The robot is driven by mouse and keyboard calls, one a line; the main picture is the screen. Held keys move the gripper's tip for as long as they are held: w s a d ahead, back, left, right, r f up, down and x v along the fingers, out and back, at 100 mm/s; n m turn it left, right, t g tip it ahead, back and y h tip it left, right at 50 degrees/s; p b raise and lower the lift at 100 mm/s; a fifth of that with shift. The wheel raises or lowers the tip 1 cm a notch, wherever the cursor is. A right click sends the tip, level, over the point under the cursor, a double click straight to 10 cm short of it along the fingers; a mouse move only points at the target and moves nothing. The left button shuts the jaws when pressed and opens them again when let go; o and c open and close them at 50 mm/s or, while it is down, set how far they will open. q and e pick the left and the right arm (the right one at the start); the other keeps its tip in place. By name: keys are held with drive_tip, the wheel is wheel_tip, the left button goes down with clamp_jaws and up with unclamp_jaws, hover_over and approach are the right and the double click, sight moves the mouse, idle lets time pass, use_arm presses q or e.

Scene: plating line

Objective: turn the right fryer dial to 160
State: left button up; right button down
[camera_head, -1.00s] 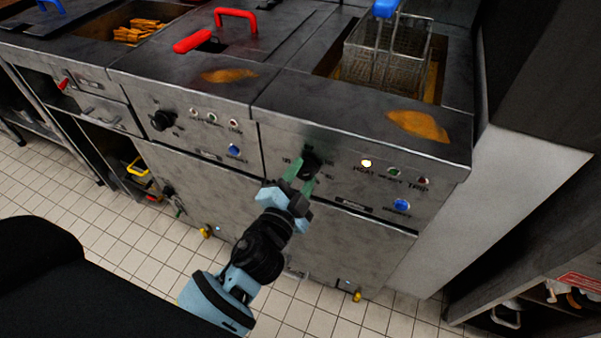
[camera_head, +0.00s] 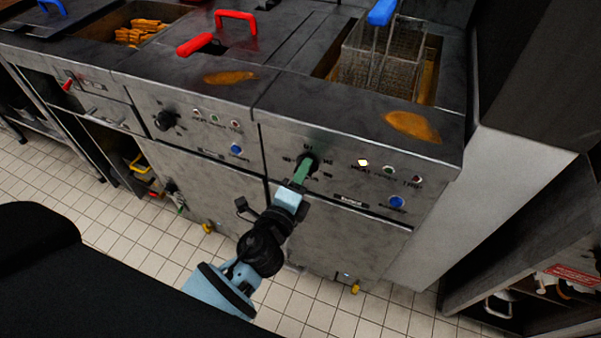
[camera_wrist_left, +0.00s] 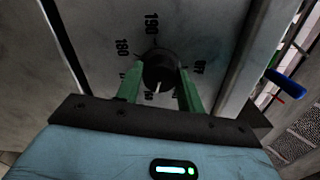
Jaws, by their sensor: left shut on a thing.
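The right fryer dial (camera_head: 311,160) is a round black knob on the front panel of the right fryer (camera_head: 345,150), with printed numbers around it. My left gripper (camera_head: 304,169) is at the dial, its green fingers shut on it from two sides. In the left wrist view the dial (camera_wrist_left: 161,68) sits between the two fingers (camera_wrist_left: 160,86). A white line shows on the lower part of the knob. My right gripper is not in view.
A wire basket (camera_head: 388,58) hangs in the right fryer. Tiled floor (camera_head: 330,318) is open in front.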

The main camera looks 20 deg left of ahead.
use_arm(q)
drive_tip(key=shift+w+r+m, duration=0.1)
drive_tip(key=shift+r+m, duration=0.1)
drive_tip(key=shift+m, duration=0.5)
drive_tip(key=o, duration=1)
drive_tip(key=s, duration=0.7)
drive_tip(key=shift+s+a+f+b, duration=0.15)
drive_tip(key=shift+s+b, duration=0.2)
drive_tip(key=shift+b, duration=0.1)
